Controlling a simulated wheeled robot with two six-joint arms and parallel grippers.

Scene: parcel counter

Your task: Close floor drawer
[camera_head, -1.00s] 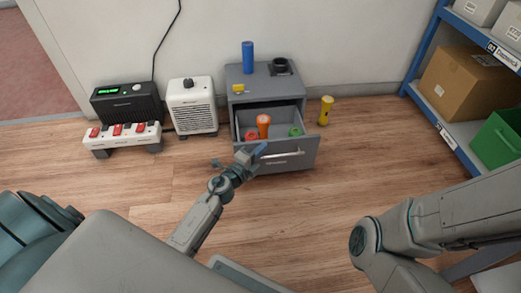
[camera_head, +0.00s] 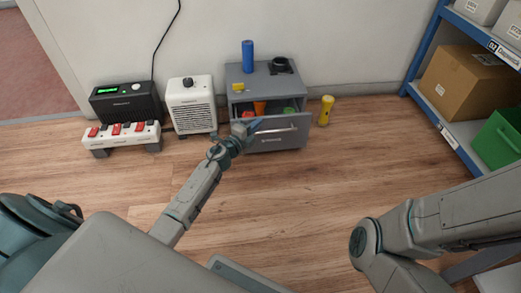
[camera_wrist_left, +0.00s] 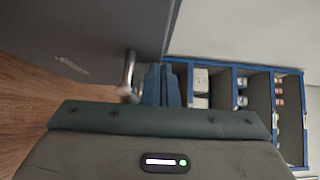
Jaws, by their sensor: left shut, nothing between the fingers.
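The grey floor drawer (camera_head: 278,141) is in a small grey cabinet (camera_head: 262,82) against the wall, and it stands partly open. Inside it I see the top of an orange object (camera_head: 260,107), something red and something green. My left gripper (camera_head: 252,126) is shut and empty, at the upper left of the drawer front; I cannot tell if it touches. In the left wrist view the gripper's blue fingers (camera_wrist_left: 161,85) are together beside the drawer's metal handle (camera_wrist_left: 129,77), near the grey front (camera_wrist_left: 85,40). My right gripper is out of view.
A blue cylinder (camera_head: 248,56), a yellow item (camera_head: 239,87) and a black object (camera_head: 281,66) stand on the cabinet. A yellow flashlight (camera_head: 325,111) stands right of it, a white heater (camera_head: 192,105) left. A blue shelf (camera_head: 437,115) is at right. The floor in front is clear.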

